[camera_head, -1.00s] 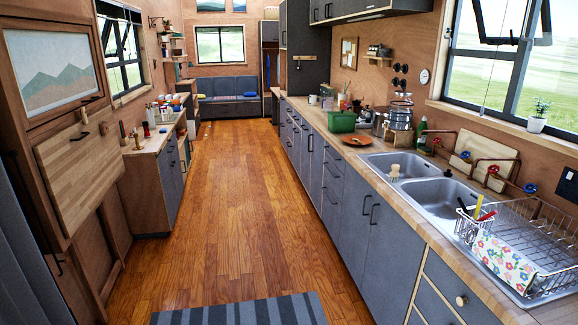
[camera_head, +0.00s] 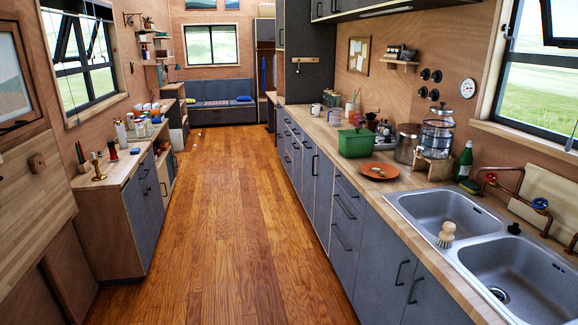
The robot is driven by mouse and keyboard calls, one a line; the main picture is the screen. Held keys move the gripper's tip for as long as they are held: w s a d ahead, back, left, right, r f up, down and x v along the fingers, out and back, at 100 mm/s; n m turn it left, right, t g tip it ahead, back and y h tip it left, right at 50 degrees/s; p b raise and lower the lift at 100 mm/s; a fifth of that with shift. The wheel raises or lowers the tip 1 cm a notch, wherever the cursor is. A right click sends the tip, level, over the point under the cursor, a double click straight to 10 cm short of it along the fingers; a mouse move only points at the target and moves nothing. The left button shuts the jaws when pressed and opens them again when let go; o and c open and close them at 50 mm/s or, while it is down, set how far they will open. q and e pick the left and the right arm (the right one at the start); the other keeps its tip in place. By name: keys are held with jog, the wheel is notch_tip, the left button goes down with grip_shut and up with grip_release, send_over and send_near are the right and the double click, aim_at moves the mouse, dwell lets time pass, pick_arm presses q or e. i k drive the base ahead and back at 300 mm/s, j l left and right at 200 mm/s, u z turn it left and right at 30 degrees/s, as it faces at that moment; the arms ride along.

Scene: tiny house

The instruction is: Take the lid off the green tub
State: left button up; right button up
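The green tub (camera_head: 356,145) stands on the right-hand wooden counter, beyond the sink and behind an orange plate. Its top looks green as well; at this distance I cannot make out the lid's edge clearly. Neither of my grippers shows in the head view.
The orange plate (camera_head: 380,171) lies just in front of the tub. A steel pot (camera_head: 407,144), a glass dispenser (camera_head: 437,135) and a green bottle (camera_head: 464,162) stand to its right. The double sink (camera_head: 480,240) is nearer. The wooden floor (camera_head: 220,230) between the counters is clear.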

aim_at(356, 132)
jog(key=i, duration=3.45)
